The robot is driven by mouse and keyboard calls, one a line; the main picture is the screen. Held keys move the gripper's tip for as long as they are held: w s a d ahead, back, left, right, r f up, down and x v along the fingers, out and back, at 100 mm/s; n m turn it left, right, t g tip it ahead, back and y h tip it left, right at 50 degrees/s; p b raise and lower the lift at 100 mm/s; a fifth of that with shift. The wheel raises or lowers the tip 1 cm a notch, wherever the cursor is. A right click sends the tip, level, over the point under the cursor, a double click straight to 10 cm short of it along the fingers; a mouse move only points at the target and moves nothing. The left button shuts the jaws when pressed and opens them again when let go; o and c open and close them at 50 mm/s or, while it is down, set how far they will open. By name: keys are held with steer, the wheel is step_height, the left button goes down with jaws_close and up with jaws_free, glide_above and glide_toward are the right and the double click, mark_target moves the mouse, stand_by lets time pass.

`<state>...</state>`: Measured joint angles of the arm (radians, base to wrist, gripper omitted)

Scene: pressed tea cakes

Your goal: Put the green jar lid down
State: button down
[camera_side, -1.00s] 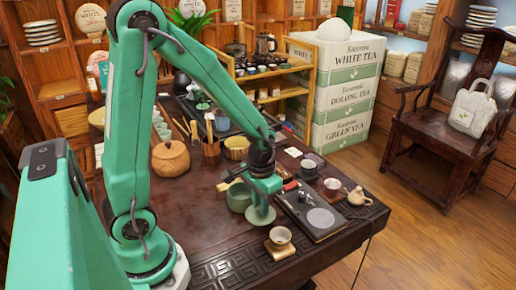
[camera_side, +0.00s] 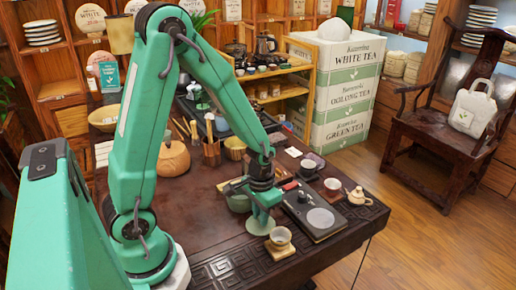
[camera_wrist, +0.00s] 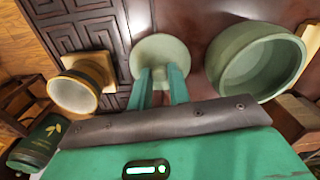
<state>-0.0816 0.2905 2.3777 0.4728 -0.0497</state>
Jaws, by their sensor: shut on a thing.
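The green jar lid (camera_side: 260,227) is a pale green disc under my gripper (camera_side: 262,213), near the front edge of the dark tea table. My gripper is shut on the lid's upper side, where the fingers hide what they grip. In the wrist view the lid (camera_wrist: 160,47) shows flat beyond my two close fingertips (camera_wrist: 160,72). It looks close to the table top; I cannot tell whether it touches. The open green jar (camera_wrist: 240,68) stands right of the lid in the wrist view. In the side view the jar (camera_side: 238,203) is partly behind my gripper.
A small cup on a square wooden saucer (camera_side: 281,249) stands just right of the lid. A dark tray with a round grey plate (camera_side: 320,217) lies further right. Cups and a small teapot (camera_side: 357,196) stand beyond.

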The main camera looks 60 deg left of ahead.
steer(key=shift+f, duration=0.1)
steer(key=c, duration=1.3)
jaws_free()
steer(key=shift+r, duration=6.2)
steer(key=shift+s+d+r+m+t, duration=0.35)
steer(key=shift+s+r+t, duration=0.6)
steer(key=shift+s+r, duration=0.65)
steer(key=shift+s+d+r+m+t, duration=0.1)
steer(key=shift+s+d+r+t, duration=0.65)
steer(key=shift+r, duration=1.3)
steer(key=shift+s+d+r+m+t, duration=0.15)
steer(key=shift+s+r+m+t, duration=0.1)
steer(key=shift+s+r+t, duration=1.2)
